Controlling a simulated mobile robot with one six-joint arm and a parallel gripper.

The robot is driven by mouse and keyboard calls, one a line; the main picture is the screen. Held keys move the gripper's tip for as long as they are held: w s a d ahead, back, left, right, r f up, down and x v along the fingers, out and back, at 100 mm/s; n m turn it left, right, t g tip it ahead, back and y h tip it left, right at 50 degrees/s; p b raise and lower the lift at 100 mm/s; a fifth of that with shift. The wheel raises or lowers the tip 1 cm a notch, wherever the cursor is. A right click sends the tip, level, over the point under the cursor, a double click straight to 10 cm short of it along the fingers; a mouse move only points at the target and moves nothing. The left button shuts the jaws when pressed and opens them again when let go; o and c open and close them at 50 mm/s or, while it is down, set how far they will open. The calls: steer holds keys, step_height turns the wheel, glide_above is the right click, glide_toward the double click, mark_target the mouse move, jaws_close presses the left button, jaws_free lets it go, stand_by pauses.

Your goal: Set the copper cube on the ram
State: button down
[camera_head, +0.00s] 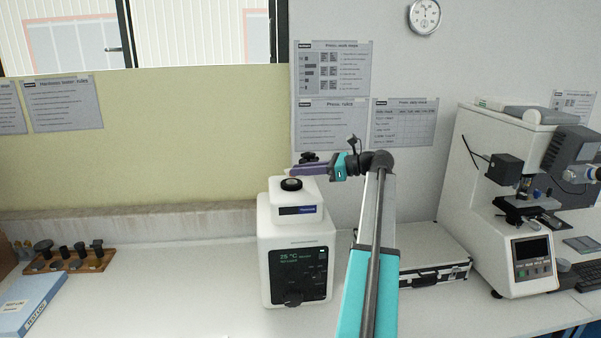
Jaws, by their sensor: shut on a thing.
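My gripper (296,171), with purple fingers, reaches left over the top of a white mounting press (268,228). It is shut; a small brownish bit at its fingertips appears to be the copper cube (290,174), too small to make out clearly. The fingertips are just above the round black ram opening (291,184) on top of the press. I cannot tell whether the cube touches the ram.
A dark knob (309,157) shows just behind my gripper. A wooden rack with dark pieces (98,266) and a blue-white box (28,302) are at left. A silver case (425,250) and a white hardness tester (475,180) stand at right. The bench between rack and press is clear.

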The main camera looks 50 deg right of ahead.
mark_target(300, 183)
steer(key=w+d, duration=0.1)
steer(key=w, duration=0.1)
steer(key=w+d+p, duration=0.1)
steer(key=d, duration=0.1)
steer(key=shift+w+d+f+p, duration=0.1)
steer(key=shift+w+f+p, duration=0.1)
steer(key=shift+w+p, duration=0.15)
steer(key=shift+w, duration=0.1)
steer(key=shift+f, duration=0.1)
steer(key=shift+f+p, duration=0.95)
steer(key=shift+f, duration=0.7)
steer(key=shift+f, duration=0.15)
steer(key=c, duration=1.7)
jaws_free()
steer(key=shift+r, duration=0.2)
